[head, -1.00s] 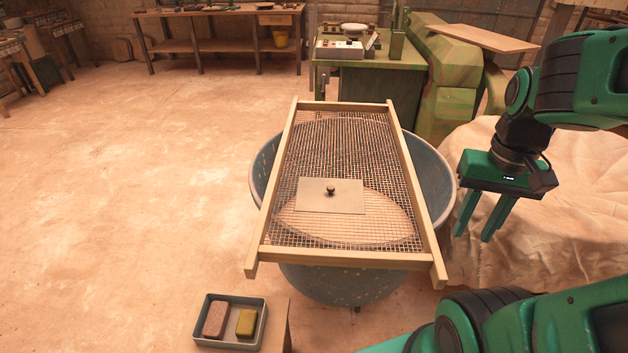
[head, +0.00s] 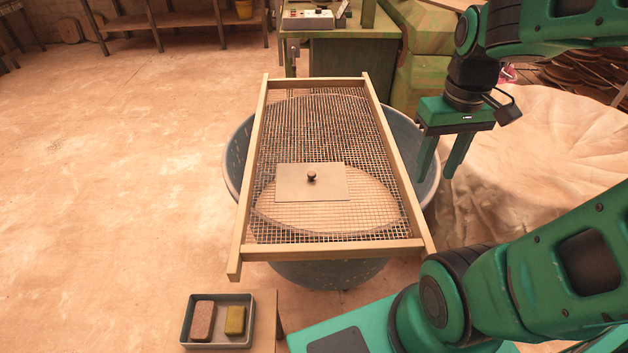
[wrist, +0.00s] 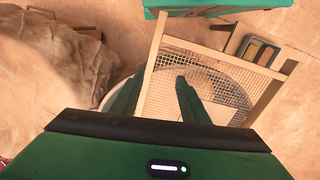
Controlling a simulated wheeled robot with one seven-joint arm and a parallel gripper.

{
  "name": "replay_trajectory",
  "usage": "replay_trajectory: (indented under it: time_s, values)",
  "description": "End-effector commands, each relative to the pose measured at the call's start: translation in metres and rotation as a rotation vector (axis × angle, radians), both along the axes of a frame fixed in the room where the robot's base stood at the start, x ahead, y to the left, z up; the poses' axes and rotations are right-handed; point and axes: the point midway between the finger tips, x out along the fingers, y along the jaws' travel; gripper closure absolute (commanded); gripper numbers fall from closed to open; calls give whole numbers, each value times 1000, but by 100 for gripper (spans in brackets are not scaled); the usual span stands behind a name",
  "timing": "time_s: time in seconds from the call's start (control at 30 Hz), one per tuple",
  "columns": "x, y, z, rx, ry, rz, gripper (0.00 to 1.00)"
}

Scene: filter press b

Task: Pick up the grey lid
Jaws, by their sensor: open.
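The grey lid (head: 296,184) is a flat rectangular plate with a small dark knob (head: 312,177) at its middle. It lies flat on the mesh of a wooden-framed sieve (head: 330,251), toward the near half. My gripper (head: 437,172) is open and empty, pointing down, to the right of the lid and above the right edge of the tub. In the wrist view my gripper (wrist: 152,92) shows over the sieve, and part of the lid (wrist: 195,110) shows beside and behind a finger; its knob is hidden there.
The sieve rests across a blue-grey tub (head: 330,274). A tray (head: 217,345) with a brown block (head: 203,322) and a yellow block (head: 235,320) stands at the front. A cloth-covered mound (head: 545,150) lies to the right. A green bench (head: 343,60) stands behind. The floor at left is clear.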

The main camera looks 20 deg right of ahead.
Motion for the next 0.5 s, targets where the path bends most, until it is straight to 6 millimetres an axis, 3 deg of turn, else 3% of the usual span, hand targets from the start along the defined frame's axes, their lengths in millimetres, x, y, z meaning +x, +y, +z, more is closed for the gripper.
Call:
replay_trajectory:
  time_s: [0.1,0.3,0.5]
  values:
    - [55,14,-2,-3,3,303,59]
    - [142,56,-17,16,-10,819,59]
    - [211,111,-43,53,-46,1284,59]
